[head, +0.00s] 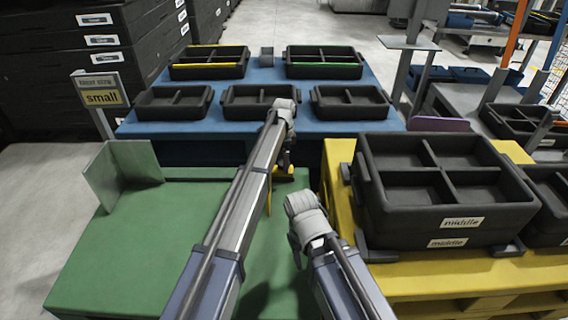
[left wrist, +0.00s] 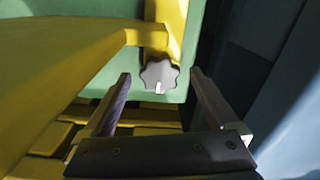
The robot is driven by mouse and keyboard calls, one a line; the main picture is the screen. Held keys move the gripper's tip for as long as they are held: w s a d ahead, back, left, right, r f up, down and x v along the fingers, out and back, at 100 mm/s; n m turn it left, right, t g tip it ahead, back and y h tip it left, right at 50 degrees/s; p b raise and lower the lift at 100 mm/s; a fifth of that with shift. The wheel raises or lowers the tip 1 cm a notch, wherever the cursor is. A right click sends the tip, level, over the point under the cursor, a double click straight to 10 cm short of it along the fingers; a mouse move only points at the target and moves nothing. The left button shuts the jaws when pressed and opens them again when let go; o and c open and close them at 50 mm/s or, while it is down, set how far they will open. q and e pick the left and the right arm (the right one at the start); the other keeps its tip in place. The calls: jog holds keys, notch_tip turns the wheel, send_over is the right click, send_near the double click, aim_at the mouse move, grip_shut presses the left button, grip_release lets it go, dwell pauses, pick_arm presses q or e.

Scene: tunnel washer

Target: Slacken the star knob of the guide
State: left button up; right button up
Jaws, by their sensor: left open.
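The star knob (left wrist: 158,75) is dark grey with a lobed rim and a pale mark at its lower edge. It sits at the lower end of a yellow upright (left wrist: 168,30) of the guide, in front of a pale green plate (left wrist: 110,55). My left gripper (left wrist: 160,77) is open, with one finger on each side of the knob and visible gaps between. In the head view my left gripper (head: 284,165) points down at the green table's far right edge, mostly hidden by its arm. The knob is hidden there.
A green table (head: 130,245) lies at the left, with an upright green corner plate (head: 115,175). A blue table (head: 190,128) with black trays stands behind. A yellow pallet (head: 430,285) with black bins marked "middle" (head: 440,205) is close on the right.

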pick_arm(q)
jog(key=c, duration=1.4)
jog(key=n, duration=0.4)
jog(key=shift+n, duration=0.4)
jog(key=o, duration=1.4)
jog(key=shift+r, duration=0.15)
pick_arm(e)
jog(key=shift+r, duration=0.15)
pick_arm(q)
notch_tip(320, 180, up, 8)
jog(key=p, duration=0.8)
jog(key=shift+f, duration=0.2)
pick_arm(e)
notch_tip(320, 180, up, 8)
jog(key=shift+f, duration=0.25)
